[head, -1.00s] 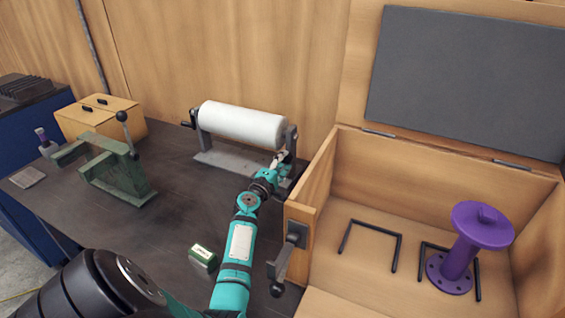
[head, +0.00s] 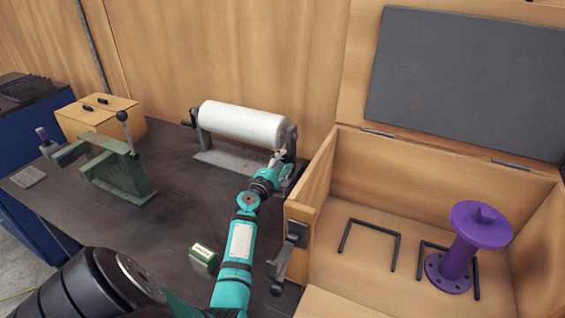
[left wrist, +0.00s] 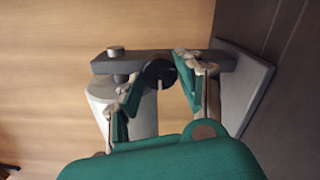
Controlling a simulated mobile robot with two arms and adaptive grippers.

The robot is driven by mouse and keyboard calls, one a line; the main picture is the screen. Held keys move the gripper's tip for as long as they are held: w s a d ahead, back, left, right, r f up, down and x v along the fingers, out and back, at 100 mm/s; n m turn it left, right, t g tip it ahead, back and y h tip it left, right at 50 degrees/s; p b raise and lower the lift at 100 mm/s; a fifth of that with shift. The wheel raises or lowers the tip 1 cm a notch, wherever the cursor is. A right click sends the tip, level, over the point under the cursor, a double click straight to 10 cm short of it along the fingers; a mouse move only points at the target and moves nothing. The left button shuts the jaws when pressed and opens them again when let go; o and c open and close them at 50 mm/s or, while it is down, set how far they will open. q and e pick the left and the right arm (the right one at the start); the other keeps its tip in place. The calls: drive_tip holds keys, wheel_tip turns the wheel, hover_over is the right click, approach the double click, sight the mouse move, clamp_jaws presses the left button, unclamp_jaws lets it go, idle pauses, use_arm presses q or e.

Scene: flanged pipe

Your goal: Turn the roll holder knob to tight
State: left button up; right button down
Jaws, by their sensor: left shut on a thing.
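The roll holder (head: 232,160) stands on the dark workbench against the wooden wall and carries a white roll (head: 242,124). Its right upright (head: 291,142) is beside my left gripper (head: 278,158). In the left wrist view, the round black knob (left wrist: 160,73) with a pale pointer line sits on the grey upright (left wrist: 120,64). The two fingertips of my left gripper (left wrist: 157,88) are on either side of the knob, shut on it. Any tight or loose marks are too small to read. The head view hides the knob behind my gripper. My right gripper is not in view.
A wooden chest (head: 322,190) with an open lid stands close to the right of my left arm; a purple flanged pipe (head: 462,255) is inside. A green vise (head: 118,170) and a small green box (head: 203,256) are on the bench (head: 175,215). The bench middle is clear.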

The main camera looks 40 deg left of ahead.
use_arm(q)
drive_tip(key=o, duration=1.1)
drive_tip(key=shift+o, duration=0.2)
drive_tip(key=shift+s, duration=0.1)
drive_tip(key=v, duration=1.2)
